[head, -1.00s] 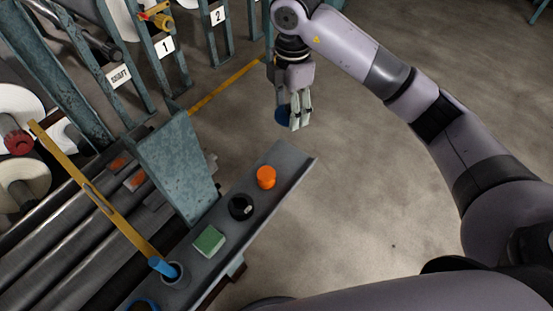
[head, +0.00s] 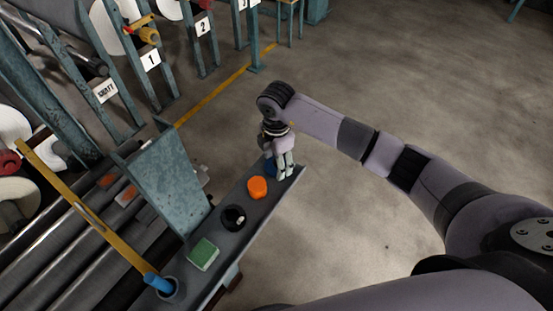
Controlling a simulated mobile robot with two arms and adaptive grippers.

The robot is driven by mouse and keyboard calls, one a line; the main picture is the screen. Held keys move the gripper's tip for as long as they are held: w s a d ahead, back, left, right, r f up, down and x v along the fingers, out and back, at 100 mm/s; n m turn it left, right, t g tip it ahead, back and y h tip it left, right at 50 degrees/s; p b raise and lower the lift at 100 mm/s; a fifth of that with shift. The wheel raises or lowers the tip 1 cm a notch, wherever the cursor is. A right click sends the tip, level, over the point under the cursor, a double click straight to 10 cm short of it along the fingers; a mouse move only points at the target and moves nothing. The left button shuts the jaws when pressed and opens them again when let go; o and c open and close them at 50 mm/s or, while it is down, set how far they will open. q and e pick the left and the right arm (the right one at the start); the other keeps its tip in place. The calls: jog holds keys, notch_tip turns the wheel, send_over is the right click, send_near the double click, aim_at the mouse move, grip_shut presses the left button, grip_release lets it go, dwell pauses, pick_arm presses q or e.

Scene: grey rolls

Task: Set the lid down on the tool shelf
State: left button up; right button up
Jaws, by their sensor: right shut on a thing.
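My right gripper (head: 278,172) is at the far end of the tool shelf (head: 219,257), with its fingers pointing down. It is shut on the blue lid (head: 270,166), which is partly hidden by the fingers. The lid is at or just above the shelf surface, beyond the orange item; I cannot tell whether it touches. The shelf is a narrow grey tray with a raised edge. My left gripper is not in view.
On the shelf stand an orange round item (head: 257,187), a black round item (head: 233,217), a green block (head: 203,254) and a cup (head: 172,290) with a blue-handled tool. A yellow bar (head: 93,217) crosses the rollers at left. Open floor lies right.

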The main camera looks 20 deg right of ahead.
jog(key=shift+f, duration=0.1)
jog(key=shift+f, duration=0.15)
jog(key=o, duration=1.1)
jog(key=shift+r, duration=0.35)
jog(key=shift+w+r, duration=0.1)
jog(key=shift+r, duration=0.2)
notch_tip(320, 180, up, 11)
jog(key=shift+r+b, duration=0.15)
jog(key=shift+b, duration=0.9)
